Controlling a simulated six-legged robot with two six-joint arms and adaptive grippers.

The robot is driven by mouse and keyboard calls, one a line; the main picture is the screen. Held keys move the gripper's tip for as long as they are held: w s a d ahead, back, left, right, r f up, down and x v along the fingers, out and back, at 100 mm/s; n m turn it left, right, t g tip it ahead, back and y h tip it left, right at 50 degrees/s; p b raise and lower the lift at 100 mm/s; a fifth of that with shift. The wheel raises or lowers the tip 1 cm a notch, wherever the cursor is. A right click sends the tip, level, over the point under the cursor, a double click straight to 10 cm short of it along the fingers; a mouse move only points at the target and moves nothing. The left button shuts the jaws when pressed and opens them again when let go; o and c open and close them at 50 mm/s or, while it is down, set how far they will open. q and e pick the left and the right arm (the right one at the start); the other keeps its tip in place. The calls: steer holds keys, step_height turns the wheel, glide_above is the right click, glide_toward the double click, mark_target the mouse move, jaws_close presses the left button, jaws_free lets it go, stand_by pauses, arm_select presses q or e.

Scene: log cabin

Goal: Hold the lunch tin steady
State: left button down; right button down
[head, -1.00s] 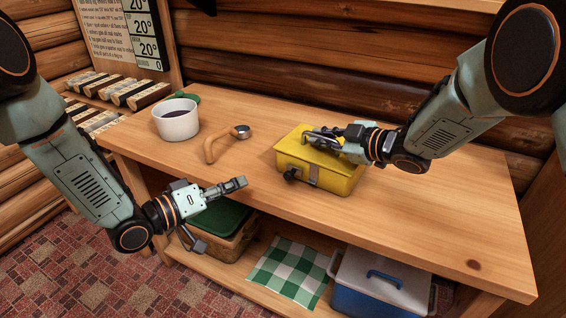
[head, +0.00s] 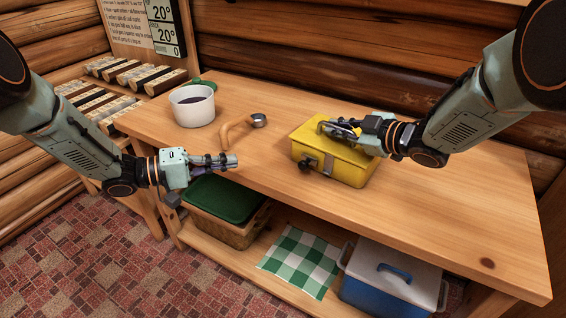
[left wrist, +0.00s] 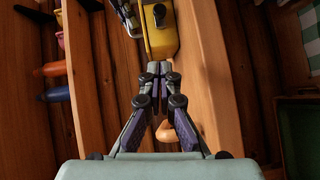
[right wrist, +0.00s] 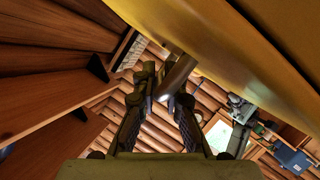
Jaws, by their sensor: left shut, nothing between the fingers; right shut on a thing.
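The yellow lunch tin (head: 352,168) stands upright on the wooden workbench (head: 440,205). It has a dark round knob and a grey latch on its front. My right gripper (head: 334,126) is over its top, shut on the tin's dark handle (right wrist: 178,76); the tin's yellow side (right wrist: 215,45) fills the upper right wrist view. My left gripper (head: 232,161) is shut and empty near the bench's front edge, left of the tin and apart from it. The tin (left wrist: 160,40) also shows beyond the left fingertips (left wrist: 158,72) in the left wrist view.
The shelf below holds a green-lidded basket (head: 222,200), a checked cloth (head: 302,262) and a blue-white cooler (head: 392,280). The bench's right side is clear.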

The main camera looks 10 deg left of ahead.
arm_select(q)
glide_toward(305, 160)
steer(key=w, duration=0.2)
steer(key=shift+w+r, duration=0.2)
steer(key=shift+w, duration=0.1)
steer(key=shift+s+d+f, duration=0.15)
steer(key=shift+s+d, duration=0.05)
steer(key=shift+d, duration=0.9)
steer(key=shift+s+d+f, duration=0.1)
steer(key=shift+s+d, duration=0.05)
steer(key=shift+d, duration=0.65)
steer(key=d, duration=0.1)
steer(key=s+d, duration=0.1)
steer(key=d, duration=0.1)
steer(key=s+d, duration=0.1)
steer(key=shift+d, duration=0.15)
